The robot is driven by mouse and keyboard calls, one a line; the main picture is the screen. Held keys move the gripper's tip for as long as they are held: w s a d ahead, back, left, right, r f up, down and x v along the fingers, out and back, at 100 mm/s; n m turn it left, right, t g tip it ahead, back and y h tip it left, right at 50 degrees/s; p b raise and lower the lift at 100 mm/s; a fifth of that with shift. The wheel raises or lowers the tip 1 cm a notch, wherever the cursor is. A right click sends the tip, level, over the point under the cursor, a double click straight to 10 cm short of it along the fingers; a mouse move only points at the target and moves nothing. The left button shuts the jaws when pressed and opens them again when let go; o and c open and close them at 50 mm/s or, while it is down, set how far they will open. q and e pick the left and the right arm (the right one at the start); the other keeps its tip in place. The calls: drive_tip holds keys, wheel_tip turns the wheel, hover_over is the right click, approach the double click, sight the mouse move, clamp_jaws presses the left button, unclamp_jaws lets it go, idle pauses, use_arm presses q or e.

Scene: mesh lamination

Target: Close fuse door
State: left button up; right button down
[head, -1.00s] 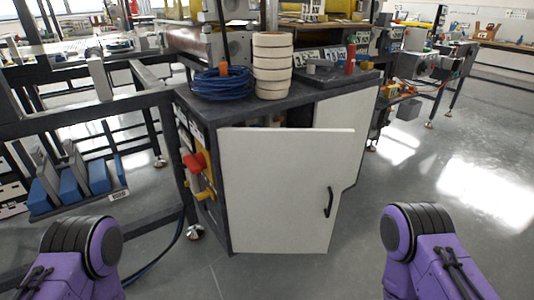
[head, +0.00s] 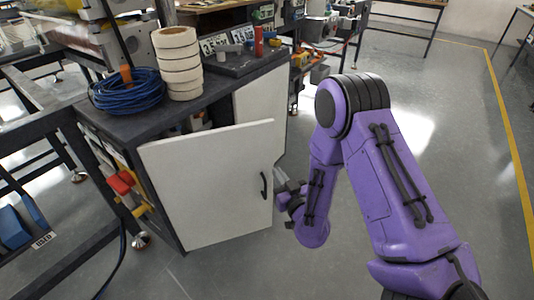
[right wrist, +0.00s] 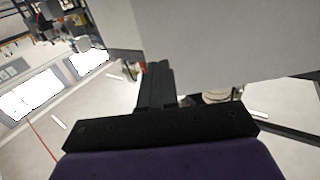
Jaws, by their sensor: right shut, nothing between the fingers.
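The white fuse door (head: 205,185) stands ajar on the front of the dark grey cabinet (head: 185,110), with a gap along its top. Its black handle (head: 264,185) is near the free right edge. My right gripper (head: 281,182) is shut and empty, just right of that edge near handle height. I cannot tell whether it touches the door. In the right wrist view the shut fingers (right wrist: 156,85) point up beside a large pale panel (right wrist: 225,40), apparently the door. My left gripper is out of view.
A second white panel (head: 262,100) is on the cabinet behind the door. Tape rolls (head: 180,65) and a blue cable coil (head: 128,92) lie on top. A red and yellow switch (head: 122,185) is on the left side. Floor to the right is clear.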

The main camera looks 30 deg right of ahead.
sight(266, 155)
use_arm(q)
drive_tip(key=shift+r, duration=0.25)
use_arm(e)
drive_tip(key=w, duration=0.3)
drive_tip(key=w+d, duration=0.1)
drive_tip(key=w, duration=0.5)
drive_tip(key=shift+w+d, duration=0.25)
drive_tip(key=shift+d, duration=0.05)
